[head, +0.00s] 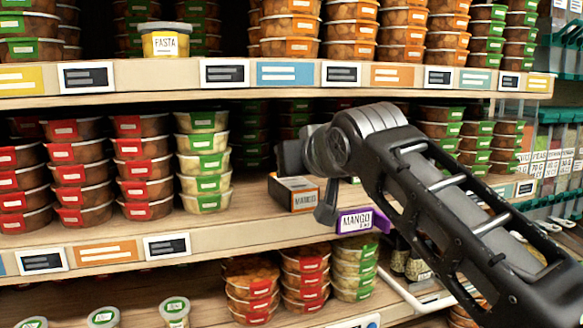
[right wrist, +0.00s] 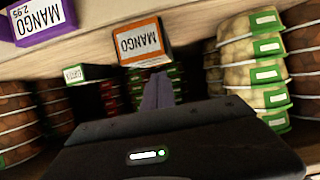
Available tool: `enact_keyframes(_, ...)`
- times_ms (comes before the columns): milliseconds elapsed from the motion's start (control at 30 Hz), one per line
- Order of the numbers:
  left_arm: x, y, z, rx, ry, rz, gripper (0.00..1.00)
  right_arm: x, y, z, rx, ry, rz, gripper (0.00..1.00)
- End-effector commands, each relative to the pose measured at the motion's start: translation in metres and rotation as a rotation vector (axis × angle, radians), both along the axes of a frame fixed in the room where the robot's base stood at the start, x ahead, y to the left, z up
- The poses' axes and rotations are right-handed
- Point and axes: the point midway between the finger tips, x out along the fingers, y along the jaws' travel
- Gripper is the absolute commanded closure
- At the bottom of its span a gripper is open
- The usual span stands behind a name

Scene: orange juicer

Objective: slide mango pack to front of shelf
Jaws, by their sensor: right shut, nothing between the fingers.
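The mango pack (head: 296,193) is a small dark box with an orange-and-white front label. It sits on the middle shelf, a little behind the front edge. The right wrist view is upside down and shows the pack (right wrist: 142,42) at top centre. The purple mango price tag (head: 357,222) is on the shelf edge, right of the pack. My right gripper (right wrist: 158,92) is shut and empty, its fingers pointing into the shelf just above the pack. Whether they touch it I cannot tell. In the head view my right arm hides the fingers. My left gripper is not in view.
Stacks of green-labelled tubs (head: 203,160) and red-labelled tubs (head: 143,165) stand left of the pack. More green-labelled tubs (head: 440,130) stand at the right. The upper shelf edge (head: 290,75) runs above. Bare shelf (head: 240,205) lies left of the pack.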

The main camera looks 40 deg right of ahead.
Motion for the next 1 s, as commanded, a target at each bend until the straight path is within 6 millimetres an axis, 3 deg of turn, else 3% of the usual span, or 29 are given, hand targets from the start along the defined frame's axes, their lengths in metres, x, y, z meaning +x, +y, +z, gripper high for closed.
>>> enact_keyframes(300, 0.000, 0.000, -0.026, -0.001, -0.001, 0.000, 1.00, -0.064, 0.022, -0.004, -0.003, -0.004, 0.000, 1.00)
enact_keyframes(500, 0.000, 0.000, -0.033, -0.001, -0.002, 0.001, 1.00, -0.093, 0.032, -0.002, -0.001, -0.003, -0.001, 1.00)
enact_keyframes(1000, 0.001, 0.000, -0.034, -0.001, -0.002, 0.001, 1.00, -0.101, 0.035, -0.001, -0.001, -0.001, 0.000, 1.00)
